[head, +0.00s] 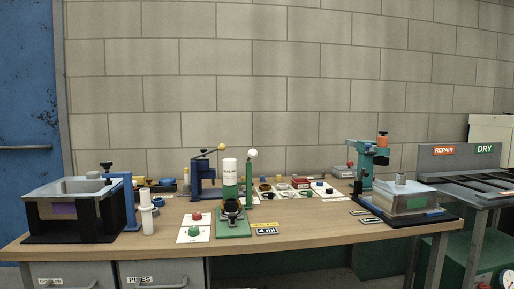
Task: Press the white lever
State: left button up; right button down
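A white ball knob (252,154) tops an upright green lever arm (249,182), just right of a white bottle-like cylinder (230,172). The cylinder stands above a green base plate (233,229) that carries a dark round holder (232,210). The arm's lower end is partly hidden among these parts, so I cannot tell how it joins the base. Neither of my grippers is in view.
A blue press (204,180) with a yellow-knobbed handle (221,147) stands behind left. A black-framed basin (70,200) is at the left and a clear tank (405,199) at the right. Red and green buttons (194,225) sit left of the base. The front table edge is mostly clear.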

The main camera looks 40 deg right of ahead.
aim_at(252, 153)
jog(key=k+l, duration=0.15)
jog(key=l, duration=0.15)
jog(key=k+l, duration=0.15)
jog(key=l, duration=0.2)
jog(key=k+l, duration=0.15)
jog(key=l, duration=0.15)
jog(key=k+l, duration=0.15)
jog(key=l, duration=0.15)
